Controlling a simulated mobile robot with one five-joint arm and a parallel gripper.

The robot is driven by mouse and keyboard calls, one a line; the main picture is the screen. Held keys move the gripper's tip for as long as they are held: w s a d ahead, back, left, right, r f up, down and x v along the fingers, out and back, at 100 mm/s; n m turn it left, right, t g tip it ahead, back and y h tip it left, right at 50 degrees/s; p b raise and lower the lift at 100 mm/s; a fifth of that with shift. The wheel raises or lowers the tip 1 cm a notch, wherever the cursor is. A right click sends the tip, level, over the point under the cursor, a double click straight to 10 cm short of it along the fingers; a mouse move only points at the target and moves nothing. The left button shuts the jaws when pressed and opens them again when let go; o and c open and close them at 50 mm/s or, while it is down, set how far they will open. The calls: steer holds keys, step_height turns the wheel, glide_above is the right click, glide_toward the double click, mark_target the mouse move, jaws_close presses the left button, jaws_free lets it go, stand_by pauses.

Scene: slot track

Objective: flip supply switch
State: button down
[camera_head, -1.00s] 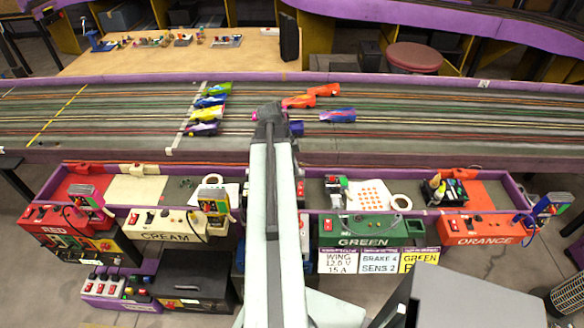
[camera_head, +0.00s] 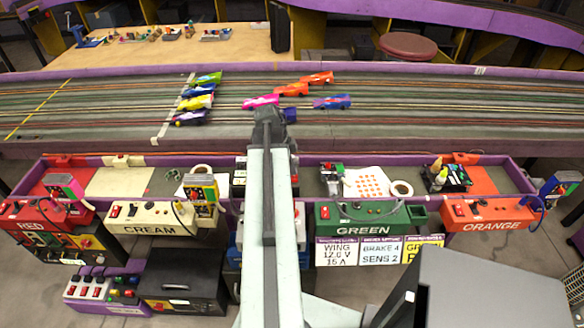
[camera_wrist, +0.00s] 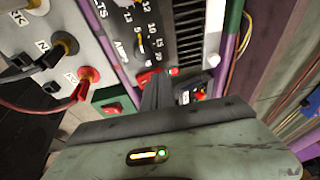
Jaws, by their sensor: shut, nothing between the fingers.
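In the wrist view, a power supply panel (camera_wrist: 140,32) with a scale and partly readable VOLTS and AMPS lettering fills the upper middle. A red switch (camera_wrist: 146,77) sits low on this panel, with a small red light (camera_wrist: 174,71) beside it. My gripper (camera_wrist: 158,80) is shut and empty. Its fingertips appear right at the red switch, and they hide part of it; I cannot tell whether they touch. Which way the switch is set is unclear. In the head view, my gripper (camera_head: 270,114) appears over the near side of the track, and my arm hides the panel.
A dark switch block (camera_wrist: 198,93) is just right of the fingers. The head view shows the green station (camera_head: 360,222), cream station (camera_head: 150,222) and slot cars (camera_head: 200,90).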

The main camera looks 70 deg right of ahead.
steer(key=shift+s+a, duration=0.35)
steer(key=shift+a, duration=0.45)
steer(key=shift+r+p, duration=0.65)
steer(key=shift+p, duration=0.05)
steer(key=d+p+v, duration=0.2)
steer(key=p+v, duration=1)
steer(key=shift+a+r, duration=0.4)
steer(key=shift+r, duration=0.1)
steer(key=shift+s+f, duration=0.1)
